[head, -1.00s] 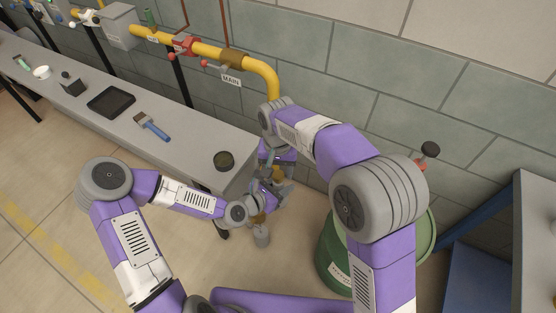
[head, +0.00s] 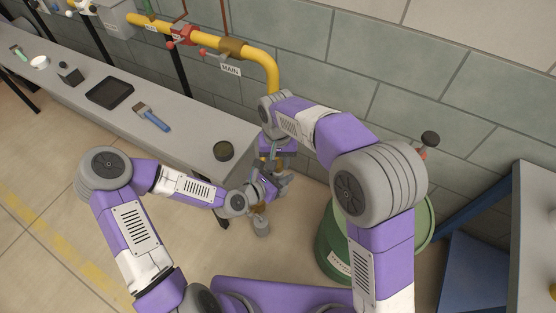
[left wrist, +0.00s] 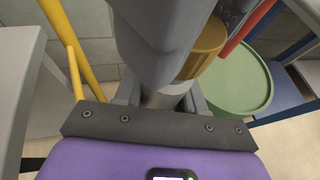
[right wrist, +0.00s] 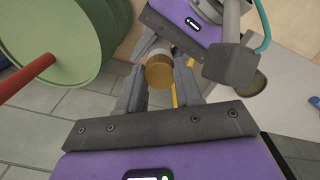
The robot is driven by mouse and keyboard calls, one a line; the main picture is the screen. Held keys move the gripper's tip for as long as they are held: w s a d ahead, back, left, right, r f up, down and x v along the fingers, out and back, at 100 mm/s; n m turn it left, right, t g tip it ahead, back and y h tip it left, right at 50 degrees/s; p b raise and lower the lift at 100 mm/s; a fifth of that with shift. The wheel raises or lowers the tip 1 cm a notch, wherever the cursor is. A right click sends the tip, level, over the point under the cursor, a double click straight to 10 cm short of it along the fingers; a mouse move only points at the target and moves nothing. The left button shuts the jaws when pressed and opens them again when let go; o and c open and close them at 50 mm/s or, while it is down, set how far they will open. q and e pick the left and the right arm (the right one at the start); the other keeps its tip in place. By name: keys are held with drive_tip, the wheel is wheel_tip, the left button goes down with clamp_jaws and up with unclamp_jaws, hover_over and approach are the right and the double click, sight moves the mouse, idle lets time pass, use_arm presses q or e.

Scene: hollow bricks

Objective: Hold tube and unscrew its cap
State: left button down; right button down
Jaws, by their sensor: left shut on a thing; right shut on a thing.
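The tube (left wrist: 165,98) is a light grey cylinder between the fingers of my left gripper (left wrist: 160,104), which is shut on it. The golden-brown cap (right wrist: 160,72) shows in the right wrist view between the fingers of my right gripper (right wrist: 160,90), which is shut on it. The cap also shows in the left wrist view (left wrist: 205,52), partly behind a large grey part. In the head view both grippers meet beyond the bench corner and mostly cover the tube and cap. I cannot tell whether the cap is still threaded on the tube.
A long grey bench (head: 190,135) stands at left with a dark green pot (head: 223,151), a blue-handled brush (head: 152,117) and a black tray (head: 110,93). A green drum (head: 330,255) stands close at right. A yellow pipe (head: 262,62) runs along the wall.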

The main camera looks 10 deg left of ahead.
drive_tip(key=n, duration=0.4)
drive_tip(key=shift+n, duration=0.4)
drive_tip(key=shift+r, duration=0.2)
drive_tip(key=shift+r, duration=0.9)
